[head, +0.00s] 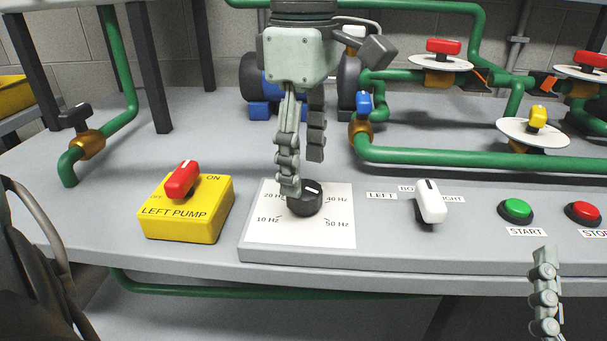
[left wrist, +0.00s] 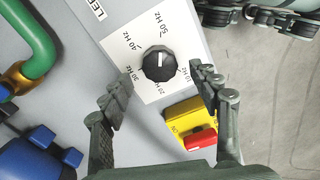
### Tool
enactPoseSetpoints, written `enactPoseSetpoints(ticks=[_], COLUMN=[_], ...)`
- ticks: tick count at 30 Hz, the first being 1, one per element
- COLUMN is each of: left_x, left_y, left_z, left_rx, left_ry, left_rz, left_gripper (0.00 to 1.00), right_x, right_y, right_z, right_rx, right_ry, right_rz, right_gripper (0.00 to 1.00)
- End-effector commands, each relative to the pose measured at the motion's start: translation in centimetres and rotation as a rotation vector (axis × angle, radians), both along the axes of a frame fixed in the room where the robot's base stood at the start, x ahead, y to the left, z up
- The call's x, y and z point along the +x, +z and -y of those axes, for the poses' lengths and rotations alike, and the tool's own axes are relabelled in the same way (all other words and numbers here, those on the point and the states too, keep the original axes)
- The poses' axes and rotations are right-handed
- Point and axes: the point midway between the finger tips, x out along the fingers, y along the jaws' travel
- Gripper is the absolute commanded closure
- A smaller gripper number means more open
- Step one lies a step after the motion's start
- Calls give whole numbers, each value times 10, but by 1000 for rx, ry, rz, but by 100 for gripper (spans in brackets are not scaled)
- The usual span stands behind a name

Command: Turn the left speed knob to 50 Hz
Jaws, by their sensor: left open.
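The left speed knob (head: 305,197) is round and black with a white pointer line, on a white dial plate (head: 270,232) marked 10 to 50 Hz. In the left wrist view the knob (left wrist: 159,66) has its line pointing between the 40 Hz and 50 Hz marks. My left gripper (head: 302,174) comes down from above, open, its fingers just above and behind the knob. In the left wrist view the gripper (left wrist: 161,80) has a finger on either side of the knob, with gaps showing. One finger of my right gripper (head: 545,293) shows at lower right; its opening is hidden.
A yellow left pump box (head: 187,222) with a red switch stands left of the dial. A white selector knob (head: 430,203), a green start button (head: 516,209) and a red stop button (head: 583,213) are to the right. Green pipes (head: 470,157) run behind.

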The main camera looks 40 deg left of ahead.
Motion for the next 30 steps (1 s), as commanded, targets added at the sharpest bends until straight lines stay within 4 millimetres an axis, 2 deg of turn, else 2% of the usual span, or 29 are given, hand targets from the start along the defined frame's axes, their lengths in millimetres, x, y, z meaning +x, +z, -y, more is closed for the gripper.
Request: enactPoseSetpoints(ticks=[1,6,12,18,30], left_x=[1,1,1,0,0], left_y=[12,49,79,90,90], left_z=[0,0,0,0,0], left_rx=[1,1,2,0,1], left_ry=[2,3,1,0,-1], left_rz=[6,5,2,1,0], left_gripper=[38,38,38,38,38], right_x=[0,0,-1,-1,-1], right_y=[0,0,0,1,1], right_z=[0,0,0,0,0], right_rx=[0,1,1,1,1], right_ry=[0,0,1,1,1], right_rz=[0,1,1,1,2], right_gripper=[22,22,22,22,22])
